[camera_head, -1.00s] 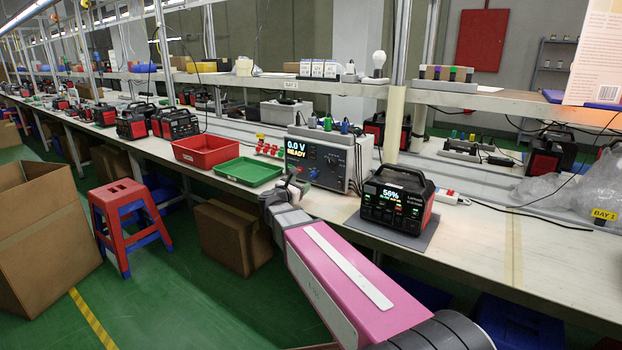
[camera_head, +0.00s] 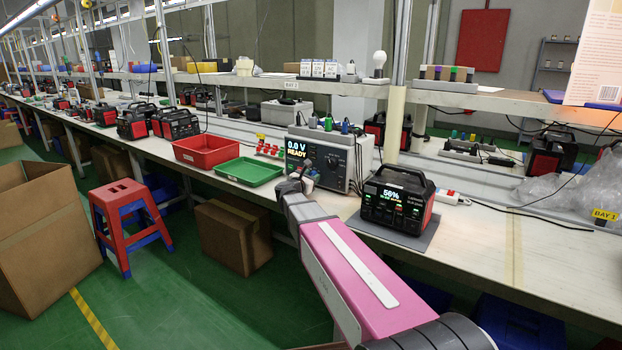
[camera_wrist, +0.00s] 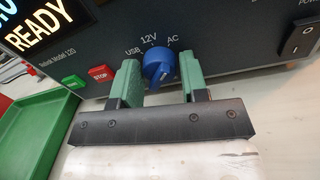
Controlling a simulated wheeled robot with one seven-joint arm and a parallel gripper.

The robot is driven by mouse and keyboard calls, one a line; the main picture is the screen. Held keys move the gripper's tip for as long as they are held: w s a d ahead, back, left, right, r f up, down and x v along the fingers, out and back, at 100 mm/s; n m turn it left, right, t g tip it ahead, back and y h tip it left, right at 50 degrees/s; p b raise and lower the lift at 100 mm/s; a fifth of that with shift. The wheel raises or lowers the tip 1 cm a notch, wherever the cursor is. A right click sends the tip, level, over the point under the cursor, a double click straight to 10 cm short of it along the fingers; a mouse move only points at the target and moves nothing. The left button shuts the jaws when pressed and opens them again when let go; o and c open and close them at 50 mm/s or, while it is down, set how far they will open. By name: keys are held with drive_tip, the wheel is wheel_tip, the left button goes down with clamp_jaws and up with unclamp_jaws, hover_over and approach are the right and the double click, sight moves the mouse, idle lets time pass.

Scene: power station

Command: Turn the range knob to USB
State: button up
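The tester (camera_head: 352,165) stands on the bench with a screen reading 0.0 V READY. In the wrist view, its blue range knob (camera_wrist: 159,67) is on the dark front panel, with USB (camera_wrist: 132,50) at its upper left, 12V above and AC at its upper right. I cannot tell for certain which label its pointer faces. My gripper (camera_wrist: 159,80) is open, with one green finger on each side of the knob. A gap shows on the right; the left finger is very close to the knob. In the head view my gripper (camera_head: 295,184) is at the tester's front.
Green (camera_wrist: 75,81) and red STOP (camera_wrist: 102,74) buttons sit left of the knob; a black power switch (camera_wrist: 300,37) is at the right. A green tray (camera_head: 250,172) and red tray (camera_head: 205,150) lie left of the tester. A power station (camera_head: 395,200) stands to its right.

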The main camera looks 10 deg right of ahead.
drive_tip(key=c, duration=0.4)
drive_tip(key=shift+c, duration=0.2)
drive_tip(key=shift+n, duration=0.4)
drive_tip(key=n, duration=0.3)
drive_tip(key=shift+n, duration=0.3)
drive_tip(key=n, duration=0.3)
drive_tip(key=shift+n+g, duration=0.3)
drive_tip(key=n, duration=0.5)
drive_tip(key=shift+w, duration=0.1)
drive_tip(key=shift+a+n+g, duration=0.1)
drive_tip(key=shift+n+g, duration=0.3)
drive_tip(key=shift+n, duration=1.7)
